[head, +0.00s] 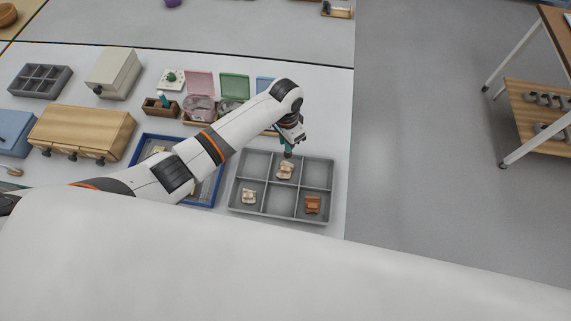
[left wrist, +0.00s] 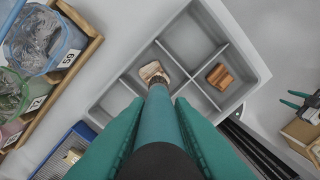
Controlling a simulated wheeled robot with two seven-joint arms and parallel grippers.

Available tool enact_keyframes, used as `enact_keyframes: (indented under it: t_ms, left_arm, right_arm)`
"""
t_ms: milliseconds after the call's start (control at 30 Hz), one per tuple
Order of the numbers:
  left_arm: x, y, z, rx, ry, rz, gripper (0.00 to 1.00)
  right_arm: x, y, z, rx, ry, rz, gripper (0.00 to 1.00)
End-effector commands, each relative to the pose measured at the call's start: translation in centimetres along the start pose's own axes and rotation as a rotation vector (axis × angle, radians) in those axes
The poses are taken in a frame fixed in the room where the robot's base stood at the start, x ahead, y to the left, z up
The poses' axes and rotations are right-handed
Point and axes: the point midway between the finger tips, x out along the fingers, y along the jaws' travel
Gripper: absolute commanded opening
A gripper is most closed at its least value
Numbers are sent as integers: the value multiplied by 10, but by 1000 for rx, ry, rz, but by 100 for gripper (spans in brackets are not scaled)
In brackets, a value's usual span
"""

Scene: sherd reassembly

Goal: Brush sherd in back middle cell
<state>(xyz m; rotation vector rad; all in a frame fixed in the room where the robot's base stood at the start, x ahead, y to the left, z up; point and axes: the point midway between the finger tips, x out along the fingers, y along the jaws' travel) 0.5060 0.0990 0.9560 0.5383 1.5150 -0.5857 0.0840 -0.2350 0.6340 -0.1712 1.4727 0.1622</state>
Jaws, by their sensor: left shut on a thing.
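The grey six-cell tray (head: 232,207) stands on the table. A pale, brownish sherd (head: 286,171) lies in its back middle cell. It also shows in the left wrist view (left wrist: 152,72). My left gripper (head: 289,150) is above that cell, shut on a brush with a teal handle (left wrist: 165,120). The brush points down and its tip is at the sherd's edge in the wrist view; I cannot tell whether it touches. Another pale sherd (head: 249,197) lies in the front left cell, and an orange-brown sherd (head: 312,204) in the front right. My right gripper (left wrist: 286,98) appears open, away from the tray.
A blue-rimmed tray (head: 212,190) lies left of the grey tray, partly behind my left arm. The table's right edge is near the grey tray.

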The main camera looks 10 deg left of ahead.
Motion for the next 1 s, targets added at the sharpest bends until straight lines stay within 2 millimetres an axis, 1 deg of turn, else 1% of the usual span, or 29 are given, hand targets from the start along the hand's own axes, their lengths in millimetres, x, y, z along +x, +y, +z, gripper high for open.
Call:
enact_keyframes:
  t_ms: [133,267,733,833,1000]
  left_arm:
    - [4,0,0,0,0,-1,0]
    - [12,0,0,0,1,-1,0]
    - [62,0,0,-1,0,-5,0]
    - [68,0,0,-1,0,-6,0]
    - [69,0,1,0,-1,-6,0]
  right_arm:
    - [2,0,0,0,0,0,36]
    - [8,0,-1,0,0,0,36]
    - [38,1,-3,0,0,0,36]
    - [41,1,-4,0,0,0,36]
    - [41,1,-4,0,0,0,36]
